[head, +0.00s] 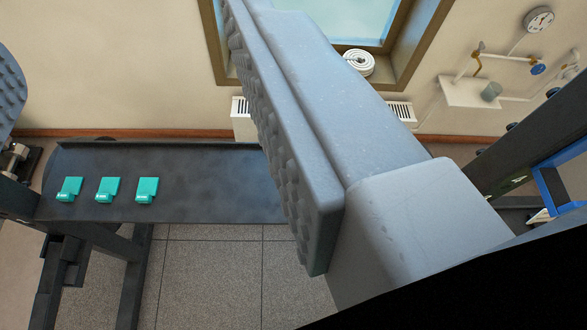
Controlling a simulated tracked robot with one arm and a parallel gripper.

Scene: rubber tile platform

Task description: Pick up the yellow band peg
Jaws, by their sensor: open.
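I see no peg with a yellow band in the head view. My gripper (150,120) is open and empty. One large grey finger with a bumpy pad fills the middle and right of the picture. Part of the other padded finger shows at the left edge. Between them, beyond and below, is a dark shelf (215,185) with several teal clip-like pieces (108,189) in a row. The near finger hides the shelf's right part and whatever lies behind it.
Dark frame posts stand at the lower left and right. A grey tiled floor (205,275) lies below the shelf. Behind are a beige wall, a window with a coiled white hose (359,62) on its sill, a radiator, and wall pipes with a gauge (538,19).

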